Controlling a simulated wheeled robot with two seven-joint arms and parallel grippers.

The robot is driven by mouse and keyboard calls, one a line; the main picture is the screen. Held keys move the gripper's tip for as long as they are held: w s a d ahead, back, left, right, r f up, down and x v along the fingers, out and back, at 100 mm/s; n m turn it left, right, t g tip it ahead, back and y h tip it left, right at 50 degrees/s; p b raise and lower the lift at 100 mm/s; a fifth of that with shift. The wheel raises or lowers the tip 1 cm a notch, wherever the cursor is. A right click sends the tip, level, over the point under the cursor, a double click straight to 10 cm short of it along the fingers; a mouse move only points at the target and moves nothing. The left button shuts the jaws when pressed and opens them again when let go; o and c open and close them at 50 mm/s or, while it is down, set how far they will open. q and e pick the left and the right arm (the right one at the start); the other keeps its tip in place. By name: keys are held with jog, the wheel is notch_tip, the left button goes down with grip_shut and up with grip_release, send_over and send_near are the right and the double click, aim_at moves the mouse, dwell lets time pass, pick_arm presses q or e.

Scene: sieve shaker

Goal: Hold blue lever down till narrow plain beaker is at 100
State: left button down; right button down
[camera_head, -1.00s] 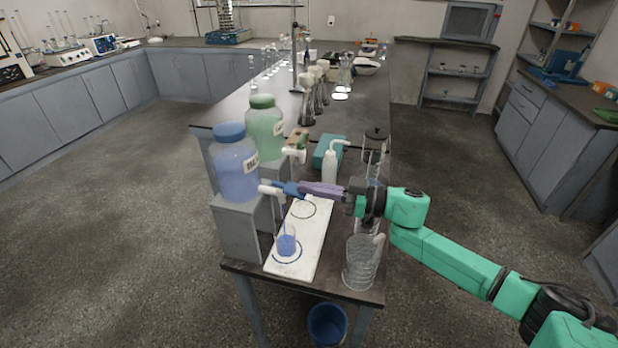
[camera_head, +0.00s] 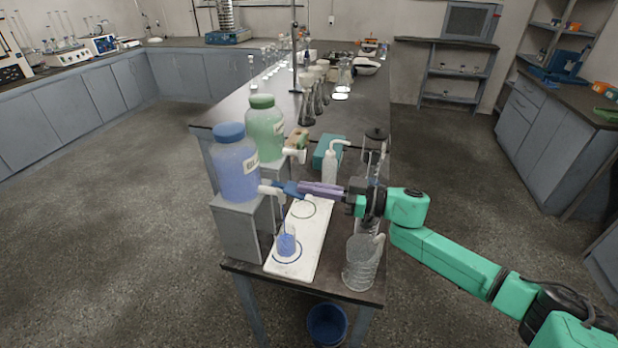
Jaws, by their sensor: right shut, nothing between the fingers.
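A thin blue stream runs from the spout into a narrow plain beaker (camera_head: 287,243). The beaker stands upright inside a ring on the white board (camera_head: 310,243) and holds blue liquid. Its graduations are too small to read. My left gripper is out of view.
A green bottle (camera_head: 264,130) with its own tap stands behind the blue one. A white wash bottle (camera_head: 329,168) stands behind my right gripper. Clear glassware (camera_head: 360,265) stands at the front right table edge. A blue bin (camera_head: 327,325) is on the floor.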

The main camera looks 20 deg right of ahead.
dwell(0.9)
jog(key=s+d+r+p, duration=0.1)
jog(key=s+d+r, duration=0.2)
jog(key=s+d, duration=0.3)
jog(key=d, duration=0.3)
jog(key=shift+d+r+p, duration=0.15)
jog(key=shift+r+p, duration=0.2)
jog(key=shift+r, duration=0.05)
